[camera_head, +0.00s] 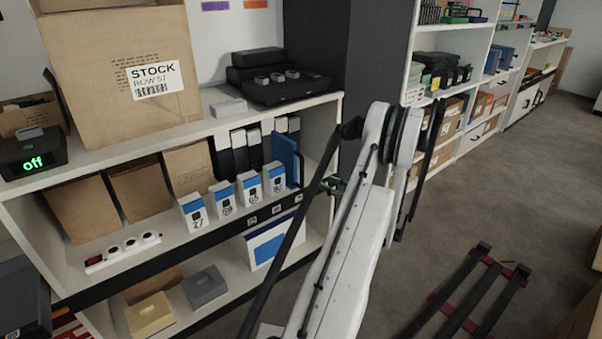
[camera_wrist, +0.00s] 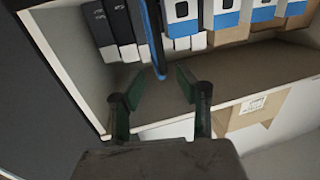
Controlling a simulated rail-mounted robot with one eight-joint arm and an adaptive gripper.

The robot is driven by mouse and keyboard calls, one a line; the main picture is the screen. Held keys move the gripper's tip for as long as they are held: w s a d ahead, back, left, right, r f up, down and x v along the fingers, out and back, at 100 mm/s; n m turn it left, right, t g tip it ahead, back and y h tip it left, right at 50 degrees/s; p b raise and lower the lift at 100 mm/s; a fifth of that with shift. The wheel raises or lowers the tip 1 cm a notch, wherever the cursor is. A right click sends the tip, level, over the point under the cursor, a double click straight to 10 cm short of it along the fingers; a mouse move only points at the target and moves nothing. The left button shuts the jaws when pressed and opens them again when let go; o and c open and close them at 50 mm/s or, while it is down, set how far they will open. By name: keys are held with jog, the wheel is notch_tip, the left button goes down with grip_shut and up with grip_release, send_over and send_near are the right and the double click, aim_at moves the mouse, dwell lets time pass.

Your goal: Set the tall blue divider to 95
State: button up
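The tall blue divider (camera_head: 285,158) stands upright on the middle shelf, right of a row of blue-and-white boxes. In the wrist view the divider (camera_wrist: 153,35) is a thin blue edge, its near end close to the gap between my fingers. My gripper (camera_wrist: 159,84) is open, with one dark green finger on each side of that gap. Divider and fingers look apart. In the head view my gripper (camera_head: 331,184) is partly hidden by my arm, right of the divider. The boxes carry numbers; the leftmost (camera_head: 194,212) reads 27, the others are too small to read surely.
Black-and-white binders (camera_head: 238,150) stand behind the boxes and also show in the wrist view (camera_wrist: 118,28). The shelf side panel (camera_head: 322,135) is close right of the divider. A white button strip (camera_head: 123,249) lies at left. A black device (camera_head: 33,153) on top displays "off".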

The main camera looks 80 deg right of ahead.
jog(key=b, duration=0.4)
send_over(302, 183)
jog(key=shift+w+d, duration=0.15)
jog(key=shift+d, duration=0.3)
grip_shut()
